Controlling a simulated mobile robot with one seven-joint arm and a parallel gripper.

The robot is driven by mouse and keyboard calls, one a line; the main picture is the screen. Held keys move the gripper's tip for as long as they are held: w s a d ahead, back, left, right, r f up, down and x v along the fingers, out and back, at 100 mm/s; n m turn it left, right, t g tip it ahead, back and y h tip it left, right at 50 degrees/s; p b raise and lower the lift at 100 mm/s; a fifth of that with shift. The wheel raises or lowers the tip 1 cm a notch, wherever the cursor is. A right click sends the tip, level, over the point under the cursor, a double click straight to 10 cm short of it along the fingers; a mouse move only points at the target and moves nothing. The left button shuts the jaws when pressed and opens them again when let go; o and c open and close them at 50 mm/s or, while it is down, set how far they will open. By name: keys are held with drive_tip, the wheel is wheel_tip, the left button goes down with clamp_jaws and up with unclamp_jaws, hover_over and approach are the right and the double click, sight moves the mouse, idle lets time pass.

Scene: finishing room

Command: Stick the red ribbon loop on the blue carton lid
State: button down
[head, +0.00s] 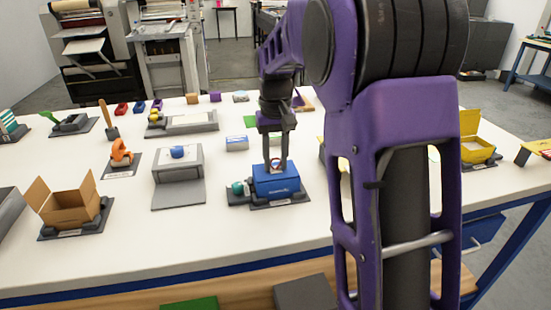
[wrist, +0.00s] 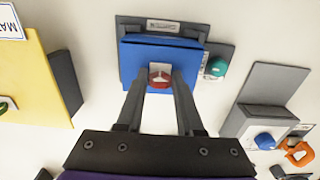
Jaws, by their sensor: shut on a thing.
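The blue carton (head: 277,184) stands closed on a dark grey base in the middle of the white table. In the wrist view its blue lid (wrist: 185,57) lies just beyond my fingertips. My gripper (head: 276,164) points down over the carton. In the wrist view my gripper (wrist: 158,84) is shut on the small red ribbon loop (wrist: 158,77), which has a pale piece at its top. The loop is at or just above the lid; I cannot tell whether they touch. My fingers hide part of the loop in the head view.
A teal roll (head: 238,188) sits close left of the carton. A grey stand with a blue item (head: 178,152) is further left, with an orange dispenser (head: 121,153) beyond. An open brown carton (head: 68,207) and a yellow box (head: 478,150) stand towards the sides.

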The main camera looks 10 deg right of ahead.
drive_tip(key=shift+c, duration=0.7)
unclamp_jaws()
drive_tip(key=shift+r, duration=0.15)
drive_tip(key=shift+r+p, duration=3.7)
drive_tip(key=shift+r, duration=0.25)
